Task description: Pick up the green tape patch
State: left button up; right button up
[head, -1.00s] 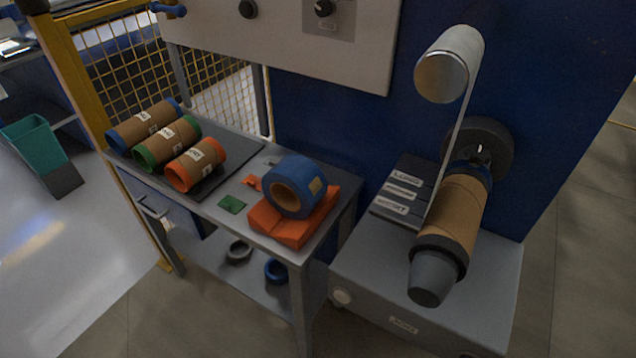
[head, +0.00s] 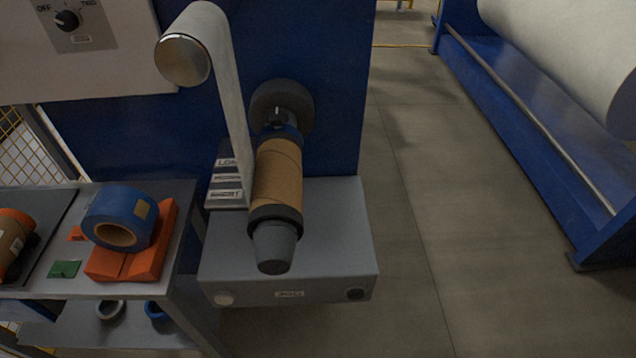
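The green tape patch (head: 64,269) lies flat on the grey side table (head: 40,288) at the lower left of the head view. It is small and dark green, with a lighter mark on it. The orange holder (head: 150,262) with a blue tape roll (head: 121,218) stands just right of it. A small orange patch (head: 77,234) lies behind it, partly hidden by the roll. Neither of my grippers is in view.
A cardboard core (head: 13,240) lies at the left edge. Grey floor (head: 405,215) is open between the machine and a blue frame (head: 535,120).

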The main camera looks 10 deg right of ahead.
aim_at(66, 268)
jog(key=u, duration=1.45)
jog(key=z, duration=0.9)
jog(key=j+z, duration=0.7)
jog(key=z, duration=0.25)
jog(key=j+z, duration=0.45)
jog(key=k+j+z, duration=0.1)
jog(key=j+z, duration=0.15)
jog(key=z, duration=0.25)
